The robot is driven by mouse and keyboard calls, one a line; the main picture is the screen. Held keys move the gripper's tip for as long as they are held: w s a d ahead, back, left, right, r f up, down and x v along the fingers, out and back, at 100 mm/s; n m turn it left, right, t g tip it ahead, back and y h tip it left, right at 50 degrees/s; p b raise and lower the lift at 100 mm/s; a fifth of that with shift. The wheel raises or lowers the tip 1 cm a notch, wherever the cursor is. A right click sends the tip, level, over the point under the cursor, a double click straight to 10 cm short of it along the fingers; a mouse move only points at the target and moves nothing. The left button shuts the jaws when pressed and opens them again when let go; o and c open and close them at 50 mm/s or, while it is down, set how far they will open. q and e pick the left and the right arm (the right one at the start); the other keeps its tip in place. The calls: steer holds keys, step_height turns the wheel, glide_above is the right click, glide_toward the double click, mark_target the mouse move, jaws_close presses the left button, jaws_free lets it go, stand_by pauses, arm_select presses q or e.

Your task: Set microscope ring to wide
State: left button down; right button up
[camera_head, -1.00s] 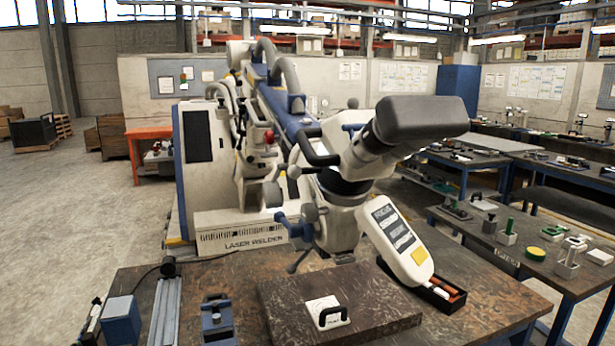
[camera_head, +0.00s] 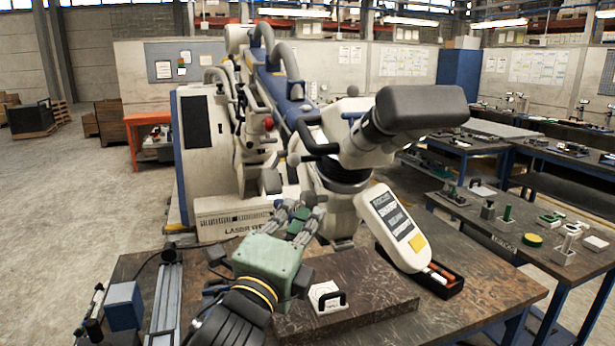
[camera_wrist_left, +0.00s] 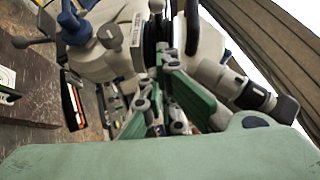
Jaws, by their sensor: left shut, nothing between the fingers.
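The microscope is a white head with a black eyepiece block (camera_head: 420,112) on a blue and white arm. A dark ring (camera_head: 343,182) sits under its head, above the white lower body. A dark ring also shows in the wrist view (camera_wrist_left: 150,38), upper middle. My left gripper (camera_head: 298,205), green with grey linked fingers, is in front of the microscope's lower left side. Its fingers are shut and empty. In the wrist view the left gripper (camera_wrist_left: 162,80) points toward the ring; contact cannot be told. The ring's setting marks are not readable. My right gripper is not in view.
A white control panel (camera_head: 394,227) hangs at the right of the head. The workbench (camera_head: 470,290) carries a dark plate (camera_head: 375,285) with a small black-handled block (camera_head: 327,297), a black tray (camera_head: 440,280) and a blue block (camera_head: 124,305). Black handles stick out near the gripper.

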arm_select(q)
steer(key=a+p+x, duration=0.1)
steer(key=p+x, duration=0.1)
steer(key=x, duration=0.3)
steer(key=w+a+p+x, duration=0.1)
steer(key=p+x, duration=0.1)
steer(key=x, duration=0.4)
steer(key=shift+w+a+r+p, duration=0.2)
steer(key=shift+a+r+p, duration=0.05)
steer(key=shift+p, duration=0.05)
